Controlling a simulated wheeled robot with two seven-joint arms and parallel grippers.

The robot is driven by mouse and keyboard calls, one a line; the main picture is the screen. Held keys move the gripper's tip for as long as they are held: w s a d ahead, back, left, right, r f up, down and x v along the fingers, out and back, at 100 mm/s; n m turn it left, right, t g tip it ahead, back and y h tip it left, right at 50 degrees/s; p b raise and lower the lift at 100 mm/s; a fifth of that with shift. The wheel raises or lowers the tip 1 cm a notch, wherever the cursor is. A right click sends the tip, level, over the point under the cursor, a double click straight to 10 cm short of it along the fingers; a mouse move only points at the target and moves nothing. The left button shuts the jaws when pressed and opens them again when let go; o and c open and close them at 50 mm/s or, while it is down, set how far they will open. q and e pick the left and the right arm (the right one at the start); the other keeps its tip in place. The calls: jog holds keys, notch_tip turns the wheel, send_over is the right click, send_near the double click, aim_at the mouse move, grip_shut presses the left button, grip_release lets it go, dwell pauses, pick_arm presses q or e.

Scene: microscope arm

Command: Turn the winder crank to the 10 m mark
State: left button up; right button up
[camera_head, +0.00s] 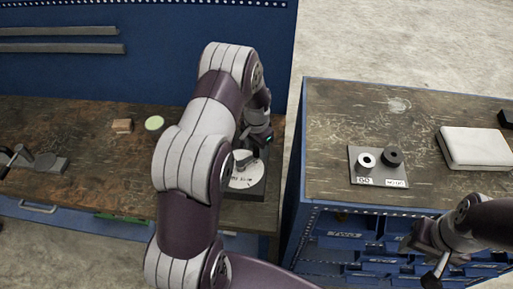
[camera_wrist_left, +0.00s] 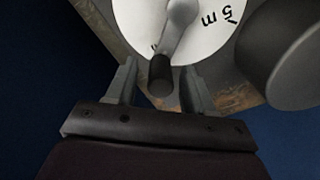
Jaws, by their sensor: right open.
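The winder's white dial (camera_head: 247,175) sits on a dark base on the left bench, partly behind my left arm. In the left wrist view the dial (camera_wrist_left: 135,18) carries a "5 m" mark right of the crank; another mark is mostly hidden. The grey crank arm (camera_wrist_left: 178,25) runs across the dial to a dark cylindrical knob (camera_wrist_left: 160,75). My left gripper (camera_wrist_left: 159,68) is open, with one finger on each side of the knob and gaps visible. It shows at the winder in the head view (camera_head: 245,152). My right gripper (camera_head: 436,262) is open and empty before the right bench.
A grey plate (camera_head: 375,178) with two small rings and a white box (camera_head: 474,147) lie on the right bench. A wooden block (camera_head: 122,126) and a round green-topped item (camera_head: 155,124) stand left of my arm. A dark cylinder (camera_wrist_left: 290,55) is close right of the dial.

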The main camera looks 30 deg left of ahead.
pick_arm(q)
jog(key=shift+r, duration=0.15)
notch_tip(320, 180, up, 12)
jog(key=b, duration=0.3)
jog(key=shift+s+r, duration=0.15)
jog(key=shift+r, duration=0.05)
jog(key=s+d+n, duration=0.1)
jog(key=s+d, duration=0.4)
jog(key=s, duration=0.4)
jog(key=s+d+n+t, duration=0.1)
jog(key=s+d, duration=0.3)
jog(key=s, duration=0.4)
jog(key=shift+s+d+n, duration=0.35)
jog(key=shift+n, duration=0.35)
